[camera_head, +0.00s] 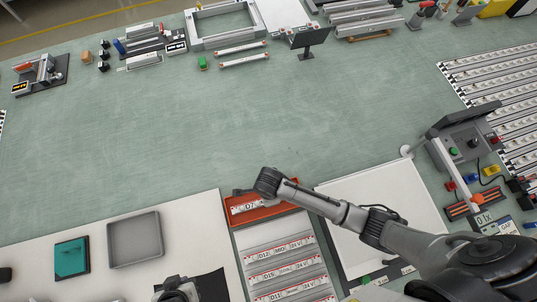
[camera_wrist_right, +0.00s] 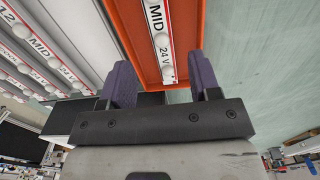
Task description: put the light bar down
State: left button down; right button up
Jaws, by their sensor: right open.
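The light bar (camera_head: 250,206) is a white strip with a red edge and black print. It lies in a narrow orange tray (camera_head: 268,213) and is partly hidden by my right wrist in the head view. In the right wrist view, the bar's near end (camera_wrist_right: 167,72) shows inside the orange tray (camera_wrist_right: 128,28). My right gripper (camera_head: 241,192) is over the tray's end. Its two purple fingers (camera_wrist_right: 162,82) stand apart with nothing clamped between them. My left gripper (camera_head: 178,287) is at the bottom edge, cut off, and its fingers are unclear.
Several similar labelled bars (camera_head: 283,270) lie in a rack below the tray. A white panel (camera_head: 375,200) lies to the right. A grey bin (camera_head: 134,240) and teal box (camera_head: 71,258) stand at left. A control box (camera_head: 462,142) stands at right. The middle mat is clear.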

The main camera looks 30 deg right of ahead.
jog(key=shift+r, duration=2.5)
jog(key=s+d+r+n+t, duration=0.1)
jog(key=s+d+r+n, duration=0.3)
jog(key=s+n, duration=0.3)
jog(key=s+d+r+n+t, duration=0.2)
jog(key=s+d+r+n, duration=0.3)
jog(key=n, duration=1)
jog(key=shift+s+d+t, duration=0.3)
jog(key=shift+s+d, duration=0.7)
jog(key=shift+d, duration=0.15)
